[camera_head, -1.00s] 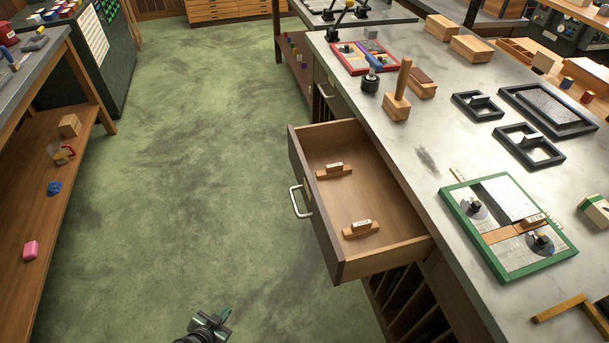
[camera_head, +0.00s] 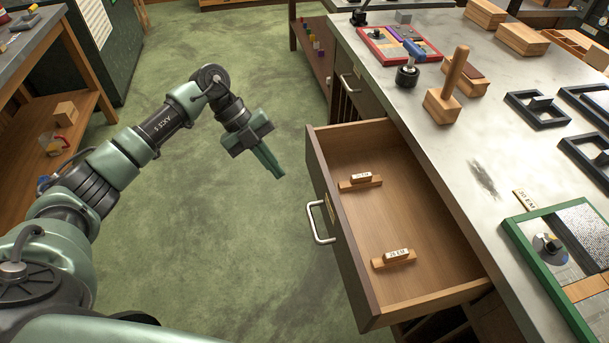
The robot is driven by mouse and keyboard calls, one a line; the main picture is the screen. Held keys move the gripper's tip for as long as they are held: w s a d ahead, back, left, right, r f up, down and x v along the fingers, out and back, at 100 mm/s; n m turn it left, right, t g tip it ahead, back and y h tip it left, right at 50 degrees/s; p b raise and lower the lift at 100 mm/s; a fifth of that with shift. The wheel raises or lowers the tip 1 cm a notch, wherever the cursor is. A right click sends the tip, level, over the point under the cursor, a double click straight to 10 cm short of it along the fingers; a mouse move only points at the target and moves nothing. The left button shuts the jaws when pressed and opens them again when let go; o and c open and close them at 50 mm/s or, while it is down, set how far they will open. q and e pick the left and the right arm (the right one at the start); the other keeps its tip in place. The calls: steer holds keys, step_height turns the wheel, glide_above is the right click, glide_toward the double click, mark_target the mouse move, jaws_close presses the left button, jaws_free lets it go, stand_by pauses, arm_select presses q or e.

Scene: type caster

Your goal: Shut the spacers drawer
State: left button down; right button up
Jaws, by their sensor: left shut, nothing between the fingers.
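The open wooden drawer (camera_head: 423,253) sticks out from the left side of the stone-topped bench. It has a dark front with a silver handle (camera_head: 318,222) facing left. Two small wooden blocks with white labels lie inside, one towards the back (camera_head: 360,181) and one towards the front (camera_head: 393,258). The label writing is too small to read surely. My left gripper (camera_head: 275,172) is shut and empty, pointing down over the floor to the left of the drawer front, apart from the handle. My right gripper is not in view.
The bench top (camera_head: 455,150) carries a wooden stamp (camera_head: 442,104), a red-framed tray (camera_head: 385,47), dark frames and a green frame (camera_head: 545,262). A closed drawer (camera_head: 358,84) is farther back. Green floor left of the drawer is clear. A wooden shelf (camera_head: 25,120) stands at left.

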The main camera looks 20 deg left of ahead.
arm_select(q)
steer(key=p, duration=0.1)
glide_toward(325, 205)
steer(key=s+f, duration=0.1)
steer(key=f, duration=0.1)
steer(key=s+a+f, duration=0.1)
steer(key=f, duration=0.1)
steer(key=shift+s, duration=0.2)
steer(key=d, duration=0.1)
steer(key=w+d, duration=0.1)
steer(key=d+p, duration=0.1)
steer(key=shift+w+f, duration=0.25)
steer(key=shift+w, duration=0.05)
steer(key=shift+w+d, duration=0.3)
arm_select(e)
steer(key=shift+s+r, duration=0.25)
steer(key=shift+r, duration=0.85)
arm_select(q)
steer(key=shift+w+d, duration=0.1)
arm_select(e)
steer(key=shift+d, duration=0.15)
